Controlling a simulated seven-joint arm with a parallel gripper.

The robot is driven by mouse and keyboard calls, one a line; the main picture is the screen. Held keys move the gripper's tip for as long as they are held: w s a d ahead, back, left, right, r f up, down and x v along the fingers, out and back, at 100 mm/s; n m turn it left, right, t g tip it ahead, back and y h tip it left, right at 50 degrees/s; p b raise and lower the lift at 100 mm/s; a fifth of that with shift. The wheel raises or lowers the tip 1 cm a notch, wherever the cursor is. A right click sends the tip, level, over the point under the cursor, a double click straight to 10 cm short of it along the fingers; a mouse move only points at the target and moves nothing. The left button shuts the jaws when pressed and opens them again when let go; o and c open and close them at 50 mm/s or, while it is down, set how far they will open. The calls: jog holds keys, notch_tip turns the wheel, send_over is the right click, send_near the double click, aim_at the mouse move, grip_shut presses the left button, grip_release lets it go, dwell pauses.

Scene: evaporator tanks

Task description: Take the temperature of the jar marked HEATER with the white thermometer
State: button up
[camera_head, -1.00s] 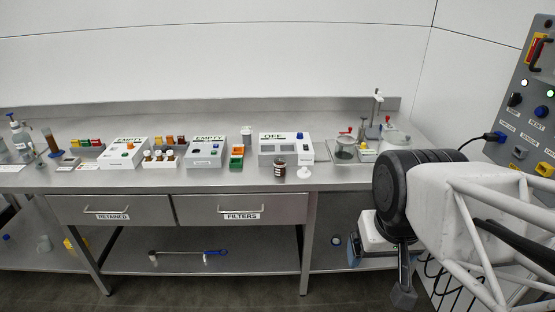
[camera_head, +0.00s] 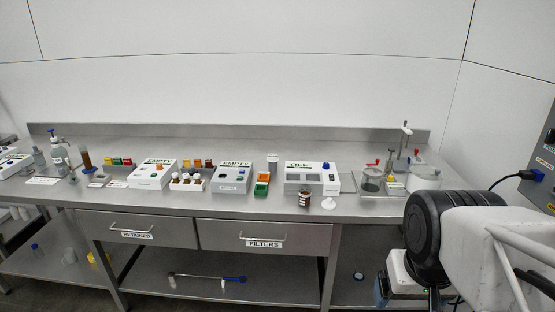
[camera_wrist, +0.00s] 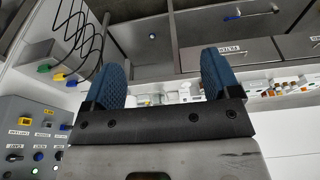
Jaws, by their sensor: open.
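No label reading HEATER is legible in either view. A small dark brown jar (camera_head: 304,194) with a pale label stands on the bench in front of the box marked OFF; its lettering is too small to read. A white piece with a round base (camera_head: 328,203) is just right of it; I cannot tell whether it is the thermometer. A clear glass vessel with a red top (camera_head: 372,180) stands further right. My gripper (camera_wrist: 163,60) is open and empty in the wrist view, its two blue ridged fingers wide apart. In the head view it is low at the right, mostly hidden by my arm.
The steel bench (camera_head: 230,201) holds the OFF box (camera_head: 306,177), two EMPTY boxes (camera_head: 234,177) and a bottle rack (camera_head: 187,184). Drawers marked RETAINED (camera_head: 138,233) and FILTERS (camera_head: 265,242) are shut. A control panel (camera_head: 540,165) with a plugged cable stands at the right.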

jog(key=shift+c, duration=0.6)
jog(key=shift+w+r, duration=0.1)
